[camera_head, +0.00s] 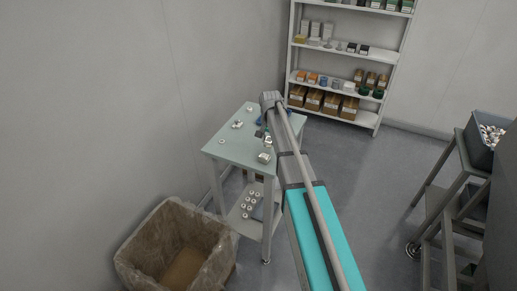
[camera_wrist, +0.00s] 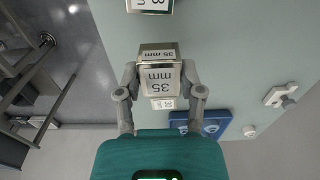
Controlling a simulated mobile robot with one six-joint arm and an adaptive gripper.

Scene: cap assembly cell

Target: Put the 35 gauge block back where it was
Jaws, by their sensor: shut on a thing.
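The 35 gauge block (camera_wrist: 160,80) is a silvery block marked "35 mm" and is between my fingertips in the wrist view. My gripper (camera_wrist: 161,84) is shut on it, one finger on each side. In the head view my gripper (camera_head: 267,137) is over the right part of the small table (camera_head: 228,149), and the block (camera_head: 268,142) shows as a small pale patch there. I cannot tell whether the block touches the tabletop.
Another marked block (camera_wrist: 150,5) is cut off at the top of the wrist view; a block (camera_head: 264,157) also stands near the table's front right edge. A blue holder (camera_wrist: 212,124) and a white fixture (camera_wrist: 280,96) are nearby. A lined bin (camera_head: 176,248) stands front left.

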